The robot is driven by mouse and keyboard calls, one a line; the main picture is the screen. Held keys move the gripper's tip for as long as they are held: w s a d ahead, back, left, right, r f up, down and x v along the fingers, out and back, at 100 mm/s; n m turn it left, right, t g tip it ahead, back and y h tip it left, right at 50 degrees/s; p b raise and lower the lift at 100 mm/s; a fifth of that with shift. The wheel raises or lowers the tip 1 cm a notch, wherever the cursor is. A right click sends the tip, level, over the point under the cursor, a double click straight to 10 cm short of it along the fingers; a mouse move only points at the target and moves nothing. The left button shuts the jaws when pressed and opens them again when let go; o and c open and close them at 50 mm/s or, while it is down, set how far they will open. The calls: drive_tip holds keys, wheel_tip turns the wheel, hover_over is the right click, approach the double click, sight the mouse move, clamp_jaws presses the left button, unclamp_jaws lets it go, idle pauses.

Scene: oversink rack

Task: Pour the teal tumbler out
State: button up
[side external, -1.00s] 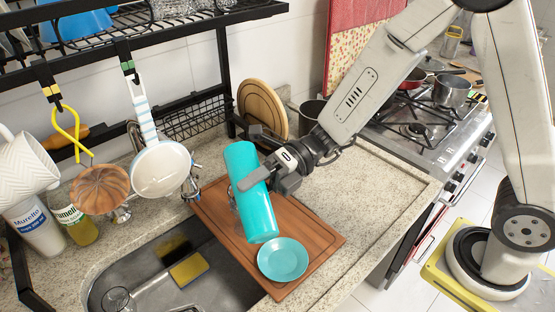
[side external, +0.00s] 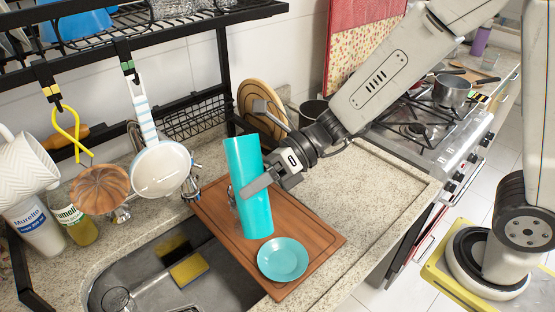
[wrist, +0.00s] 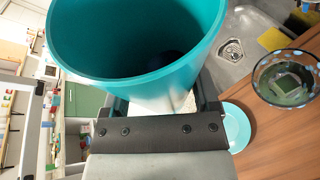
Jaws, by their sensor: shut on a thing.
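The teal tumbler (side external: 246,200) is held above the wooden board in the side external view, near upright with its top leaning slightly left. My gripper (side external: 268,178) is shut on it, one finger across its near side. In the wrist view the tumbler (wrist: 95,70) shows its open mouth and a dark inside; I cannot tell what it contains. The metal sink (side external: 215,285) lies to the lower left in the side external view.
A teal saucer (side external: 282,260) sits on the wooden board (side external: 315,238), close below the tumbler. A clear glass (wrist: 285,78) stands on the board, mostly hidden behind the tumbler from the side. A pan (side external: 160,170) hangs from the black rack. The right counter (side external: 365,190) is clear.

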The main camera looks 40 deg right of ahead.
sight(246, 167)
drive_tip(key=shift+w+r, duration=0.1)
drive_tip(key=shift+w+d+r+n+t+h, duration=0.4)
drive_tip(key=shift+w+r+n+t+h, duration=0.15)
drive_tip(key=shift+w+n, duration=0.3)
drive_tip(key=shift+w+d+r+n, duration=0.1)
drive_tip(key=shift+r+n, duration=0.2)
drive_tip(key=shift+n, duration=0.05)
drive_tip(key=shift+s+a+r+n+t+h, duration=0.2)
drive_tip(key=shift+s+a+r+n+t, duration=0.1)
drive_tip(key=shift+s+n+t, duration=0.3)
drive_tip(key=shift+s+a+r+n+t+h, duration=0.15)
drive_tip(key=shift+s+a+n+t, duration=0.15)
drive_tip(key=shift+s+n, duration=0.3)
drive_tip(key=shift+w, duration=0.1)
drive_tip(key=shift+d, duration=0.15)
drive_tip(key=w+d+m+t+h, duration=0.3)
drive_tip(key=w+d, duration=0.3)
drive_tip(key=d, duration=0.5)
drive_tip(key=w+d+f+m+t+h, duration=0.1)
drive_tip(key=w+d+m+t+h, duration=0.3)
drive_tip(key=d, duration=0.8)
drive_tip(key=shift+w+m+h, duration=0.7)
drive_tip(key=shift+w+m, duration=0.15)
drive_tip(key=shift+m, duration=0.35)
